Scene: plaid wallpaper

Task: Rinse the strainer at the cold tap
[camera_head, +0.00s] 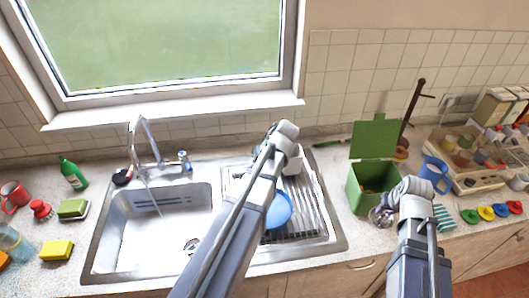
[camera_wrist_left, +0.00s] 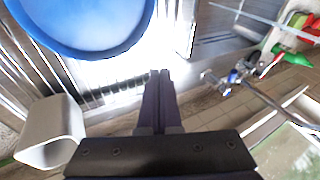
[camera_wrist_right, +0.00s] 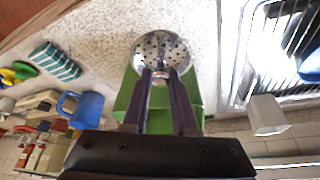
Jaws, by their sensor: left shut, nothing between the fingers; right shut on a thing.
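The strainer (camera_wrist_right: 160,50), a small perforated metal bowl, is held in my right gripper (camera_wrist_right: 160,80), whose fingers are shut on it. In the head view the strainer (camera_head: 380,217) is just in front of the open green bin (camera_head: 366,193). The curved tap (camera_head: 141,128) stands behind the sink (camera_head: 103,240), and a thin stream of water appears to fall from it. A blue-marked tap handle (camera_head: 183,158) is right of the spout; it also shows in the left wrist view (camera_wrist_left: 237,76). My left gripper (camera_wrist_left: 160,75) is shut and empty over the drainer side.
A blue plate (camera_head: 280,210) and a white container (camera_head: 294,163) are on the drainer (camera_head: 310,215). A blue mug (camera_head: 433,174) stands right of the bin. A green bottle (camera_head: 72,175) and sponges (camera_head: 57,250) are left of the sink. The sink basin looks empty.

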